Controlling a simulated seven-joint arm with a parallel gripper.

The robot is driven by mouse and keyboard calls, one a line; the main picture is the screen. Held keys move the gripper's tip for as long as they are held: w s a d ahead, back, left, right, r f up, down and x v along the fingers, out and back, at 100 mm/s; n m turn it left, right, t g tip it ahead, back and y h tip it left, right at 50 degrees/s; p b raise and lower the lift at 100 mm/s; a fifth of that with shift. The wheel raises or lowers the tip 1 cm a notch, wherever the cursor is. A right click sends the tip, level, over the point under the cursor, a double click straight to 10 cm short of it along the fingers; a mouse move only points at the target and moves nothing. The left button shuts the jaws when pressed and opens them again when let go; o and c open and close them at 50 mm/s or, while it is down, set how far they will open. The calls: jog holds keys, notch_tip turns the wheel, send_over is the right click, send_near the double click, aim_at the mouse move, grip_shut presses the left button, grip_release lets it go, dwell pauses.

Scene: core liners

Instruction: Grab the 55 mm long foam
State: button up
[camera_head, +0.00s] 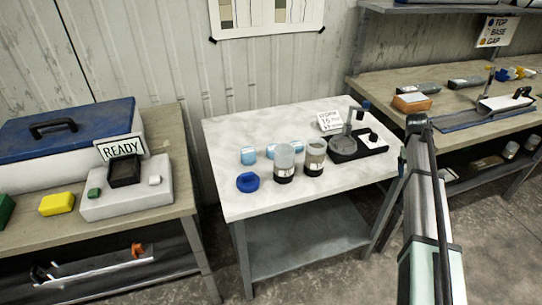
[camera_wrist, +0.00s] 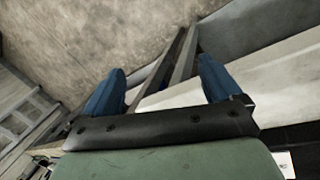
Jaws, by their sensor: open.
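Several light blue short pieces, which may be the foam, are on the white table (camera_head: 232,208): one at the left (camera_head: 248,156), one in the middle (camera_head: 270,152) and one at the right (camera_head: 297,146), partly behind a clear jar. I cannot tell which is 55 mm long. My gripper (camera_wrist: 160,88) shows in the wrist view with its two blue fingers wide apart and nothing between them. In the head view my arm is at the right, in front of the tables, apart from the light blue pieces; its fingers cannot be made out there.
Two jars with dark bases, a clear one (camera_head: 284,160) and a grey-filled one (camera_head: 314,157), stand in front of the pieces. A dark blue cap (camera_head: 248,182) lies front left. A black stand (camera_head: 357,146) and a small sign (camera_head: 329,121) are at the right.

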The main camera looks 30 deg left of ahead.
jog(key=w+a+r+n, duration=0.1)
jog(key=w+a+r, duration=0.2)
jog(key=a+r, duration=0.4)
jog(key=s+a, duration=0.1)
jog(key=a, duration=0.4)
jog(key=s+a+r+n, duration=0.1)
jog(key=a, duration=0.5)
jog(key=a+r+n+y, duration=0.1)
jog(key=a, duration=0.4)
jog(key=shift+s+a+t, duration=0.25)
jog(key=shift+s+t, duration=0.05)
jog(key=shift+s, duration=0.1)
jog(key=s+a+r+n+y, duration=0.1)
jog(key=s+a, duration=0.3)
jog(key=a, duration=0.5)
jog(key=s+a+r+n, duration=0.1)
jog(key=s+a+n, duration=0.15)
jog(key=a, duration=0.65)
notch_tip(320, 180, up, 2)
jog(key=n+g+y, duration=0.1)
jog(key=n, duration=0.1)
send_over(248, 150)
notch_tip(248, 150, down, 13)
jog(key=shift+f, duration=0.1)
jog(key=c, duration=1.1)
